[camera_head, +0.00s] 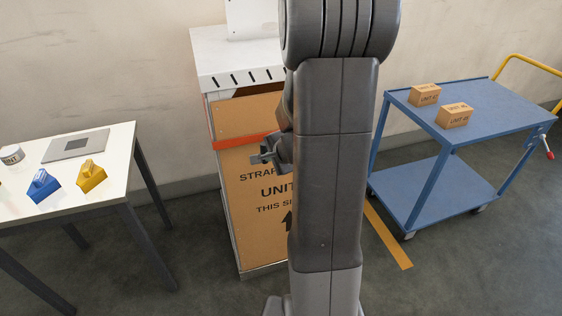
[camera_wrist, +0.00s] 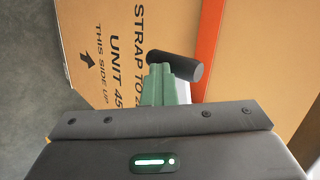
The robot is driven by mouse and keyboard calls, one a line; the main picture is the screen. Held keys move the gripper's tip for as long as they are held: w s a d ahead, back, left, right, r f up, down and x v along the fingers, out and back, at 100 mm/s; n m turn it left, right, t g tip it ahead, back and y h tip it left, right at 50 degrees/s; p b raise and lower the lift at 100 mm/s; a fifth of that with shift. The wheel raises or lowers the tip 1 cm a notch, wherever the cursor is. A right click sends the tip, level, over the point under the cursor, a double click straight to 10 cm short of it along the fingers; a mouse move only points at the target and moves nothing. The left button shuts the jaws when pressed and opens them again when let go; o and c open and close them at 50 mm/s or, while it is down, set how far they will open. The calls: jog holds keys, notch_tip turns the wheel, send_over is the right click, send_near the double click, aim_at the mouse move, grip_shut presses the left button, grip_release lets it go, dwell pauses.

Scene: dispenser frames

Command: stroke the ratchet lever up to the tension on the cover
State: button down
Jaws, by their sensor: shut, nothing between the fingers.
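The cover (camera_head: 237,205) is a tan cardboard front panel on a tall white-topped unit, crossed by an orange strap (camera_head: 228,143). Its text reads "STRAP TO", with the figure after it only partly visible. In the wrist view the strap (camera_wrist: 207,42) runs beside a dark round bar (camera_wrist: 180,66), which looks like the ratchet lever's grip. My gripper (camera_wrist: 167,88) is shut, with its greenish fingers together right at this bar; I cannot tell whether they touch. In the head view my gripper (camera_head: 268,157) is by the strap. My arm hides the ratchet body and the panel's right side.
A blue cart (camera_head: 480,110) at right carries two small cartons (camera_head: 455,116). Grey floor lies clear between table and unit.

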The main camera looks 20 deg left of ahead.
aim_at(262, 151)
jog(key=shift+w+a+m+t+h+p, duration=0.15)
jog(key=shift+w+a+m, duration=0.2)
jog(key=shift+a, duration=0.35)
jog(key=shift+w+a+m+t+h+p, duration=0.15)
jog(key=shift+w+a+m, duration=0.15)
jog(key=shift+a, duration=0.4)
jog(key=shift+a+r, duration=0.1)
